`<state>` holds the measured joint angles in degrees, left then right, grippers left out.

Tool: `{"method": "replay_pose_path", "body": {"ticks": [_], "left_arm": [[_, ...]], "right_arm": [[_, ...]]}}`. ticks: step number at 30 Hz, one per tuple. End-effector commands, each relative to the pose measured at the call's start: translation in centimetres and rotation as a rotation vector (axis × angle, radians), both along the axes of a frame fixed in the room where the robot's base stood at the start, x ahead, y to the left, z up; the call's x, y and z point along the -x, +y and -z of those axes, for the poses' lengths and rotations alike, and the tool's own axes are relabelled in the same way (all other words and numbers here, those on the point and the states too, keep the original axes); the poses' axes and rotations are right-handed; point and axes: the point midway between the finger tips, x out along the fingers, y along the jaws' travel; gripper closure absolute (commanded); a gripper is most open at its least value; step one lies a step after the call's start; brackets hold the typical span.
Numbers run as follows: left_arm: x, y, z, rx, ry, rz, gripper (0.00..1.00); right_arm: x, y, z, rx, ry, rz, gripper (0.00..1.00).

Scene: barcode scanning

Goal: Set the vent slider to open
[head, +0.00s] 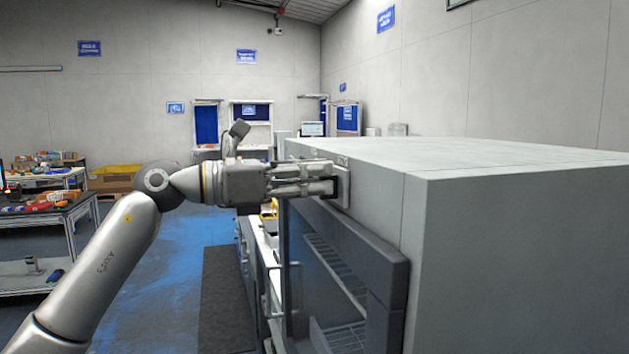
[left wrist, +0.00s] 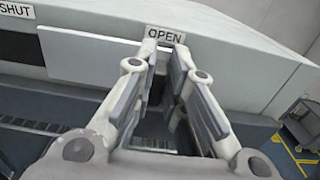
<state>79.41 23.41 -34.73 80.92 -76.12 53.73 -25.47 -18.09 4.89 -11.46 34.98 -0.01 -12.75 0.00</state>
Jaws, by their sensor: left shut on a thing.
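A large grey oven-like cabinet (head: 520,225) fills the right of the head view, with a dark-framed glass door on its front. My left gripper (head: 334,184) reaches the upper front of the cabinet, above the door. In the left wrist view its fingers (left wrist: 160,75) are closed on the vent slider's grip, right below the OPEN label (left wrist: 165,35). The fingers mostly hide the grip. The SHUT label (left wrist: 15,8) is at the far left, with a pale slider plate (left wrist: 85,55) between the labels and a dark slot (left wrist: 22,46) left of it. My right gripper is not in view.
The cabinet door (head: 345,270) with wire racks behind it is below the gripper. Work tables with clutter (head: 45,215) stand at the left. The blue floor (head: 180,290) between is clear. A grey cart (left wrist: 303,125) shows at the right of the left wrist view.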

Motion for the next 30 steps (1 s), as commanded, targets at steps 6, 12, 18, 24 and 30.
{"method": "replay_pose_path", "body": {"ticks": [6, 12, 18, 24, 30], "left_arm": [[0.2, -0.3, 0.2, -0.004, 0.005, 0.009, 0.86], [0.1, -0.2, 0.2, -0.003, 0.005, 0.006, 0.66], [0.1, -0.1, 0.2, -0.002, 0.004, 0.004, 0.66], [0.3, 1.0, 0.2, -0.001, 0.003, 0.000, 0.66], [1.5, 4.7, 0.2, -0.002, 0.004, -0.001, 0.66]], "right_arm": [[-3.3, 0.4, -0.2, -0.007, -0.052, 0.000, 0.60], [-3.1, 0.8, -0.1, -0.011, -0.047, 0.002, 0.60], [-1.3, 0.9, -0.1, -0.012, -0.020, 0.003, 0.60], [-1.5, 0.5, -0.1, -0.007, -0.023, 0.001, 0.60], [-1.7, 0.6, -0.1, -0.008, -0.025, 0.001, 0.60]]}}
